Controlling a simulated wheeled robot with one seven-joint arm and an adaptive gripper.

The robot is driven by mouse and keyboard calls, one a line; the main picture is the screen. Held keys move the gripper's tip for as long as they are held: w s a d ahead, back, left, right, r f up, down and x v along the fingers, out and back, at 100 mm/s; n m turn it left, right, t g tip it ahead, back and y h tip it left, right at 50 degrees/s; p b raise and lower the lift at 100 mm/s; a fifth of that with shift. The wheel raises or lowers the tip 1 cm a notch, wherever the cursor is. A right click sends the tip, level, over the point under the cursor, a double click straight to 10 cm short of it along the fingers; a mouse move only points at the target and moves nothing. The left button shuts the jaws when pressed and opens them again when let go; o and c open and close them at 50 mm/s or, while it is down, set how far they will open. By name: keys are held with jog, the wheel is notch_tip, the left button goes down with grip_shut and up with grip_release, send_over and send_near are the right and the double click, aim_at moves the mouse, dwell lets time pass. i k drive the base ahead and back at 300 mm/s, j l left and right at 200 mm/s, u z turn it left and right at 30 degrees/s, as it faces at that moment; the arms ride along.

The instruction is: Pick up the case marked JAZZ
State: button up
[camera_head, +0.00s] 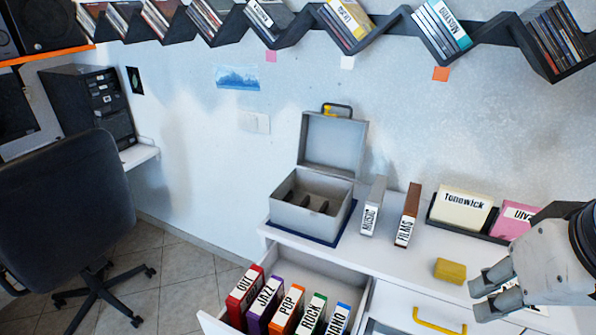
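The case marked JAZZ (264,301) has a purple edge and a white label. It stands upright in the open drawer (315,270), second from the left in a row of cases. The case with a red edge (243,294) is on its left and the orange case marked POP (287,311) is on its right. The lower part of the JAZZ case is cut off or hidden. My gripper (479,296) is at the lower right, over the white cabinet front. Its two fingers are apart and nothing shows between them. It is well to the right of the JAZZ case.
The drawer also holds green ROCK (312,316) and a blue case (338,320). On the cabinet top (385,253) are an open grey box (309,206), MUSIC (373,206) and FILMS (408,215) cases, and a yellow block (450,271). A chair (70,205) stands left.

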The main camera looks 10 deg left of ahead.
aim_at(260, 314)
jog(key=z, duration=0.75)
jog(key=u, duration=1.35)
